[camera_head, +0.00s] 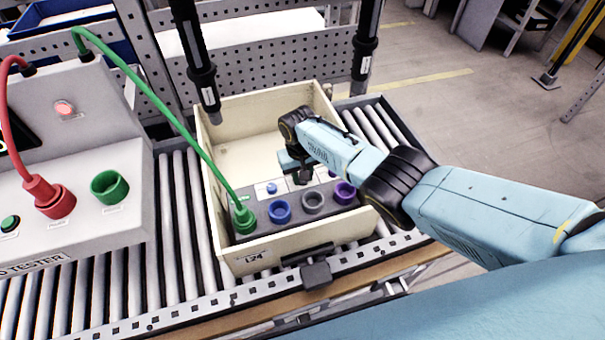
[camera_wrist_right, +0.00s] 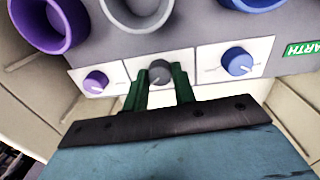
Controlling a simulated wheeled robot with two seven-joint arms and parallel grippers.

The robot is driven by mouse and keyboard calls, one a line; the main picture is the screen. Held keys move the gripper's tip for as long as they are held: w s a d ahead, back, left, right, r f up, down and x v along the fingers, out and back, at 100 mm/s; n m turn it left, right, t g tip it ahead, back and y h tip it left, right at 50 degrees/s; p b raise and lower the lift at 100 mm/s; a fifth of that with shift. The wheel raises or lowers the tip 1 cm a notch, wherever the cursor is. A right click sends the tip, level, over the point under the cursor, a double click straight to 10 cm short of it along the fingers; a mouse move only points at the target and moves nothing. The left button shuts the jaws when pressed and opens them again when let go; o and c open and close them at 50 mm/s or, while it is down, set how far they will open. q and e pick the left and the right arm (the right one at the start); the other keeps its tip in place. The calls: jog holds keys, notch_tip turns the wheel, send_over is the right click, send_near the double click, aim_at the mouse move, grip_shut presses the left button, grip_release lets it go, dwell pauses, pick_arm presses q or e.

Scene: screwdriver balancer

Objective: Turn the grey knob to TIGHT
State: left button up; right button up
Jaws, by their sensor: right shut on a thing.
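The grey knob (camera_wrist_right: 160,72) sits on a white plate on the grey panel, between a purple knob (camera_wrist_right: 96,82) and a blue knob (camera_wrist_right: 238,62). My right gripper (camera_wrist_right: 161,84) has its two green fingers on either side of the grey knob and is shut on it. In the head view my right gripper (camera_head: 302,174) reaches down into the box over the panel (camera_head: 292,219) and hides the grey knob. The knob's pointer direction and any TIGHT label cannot be read. My left gripper is not in view.
The cream box (camera_head: 262,254) stands on a roller conveyor (camera_head: 178,240). Green, blue (camera_head: 280,211), grey (camera_head: 313,201) and purple (camera_head: 345,192) sockets line the panel. A green cable (camera_head: 150,92) runs to the green socket from a tester (camera_head: 105,195) on the left. Two dark posts hang above.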

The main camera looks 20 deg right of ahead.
jog(key=shift+w+r, duration=0.1)
jog(key=o, duration=1)
jog(key=shift+a+r+p, duration=0.2)
jog(key=shift+r+p, duration=0.7)
jog(key=shift+r, duration=2.45)
jog(key=shift+a+r+p, duration=0.15)
jog(key=shift+r+p, duration=0.75)
jog(key=shift+r, duration=2.4)
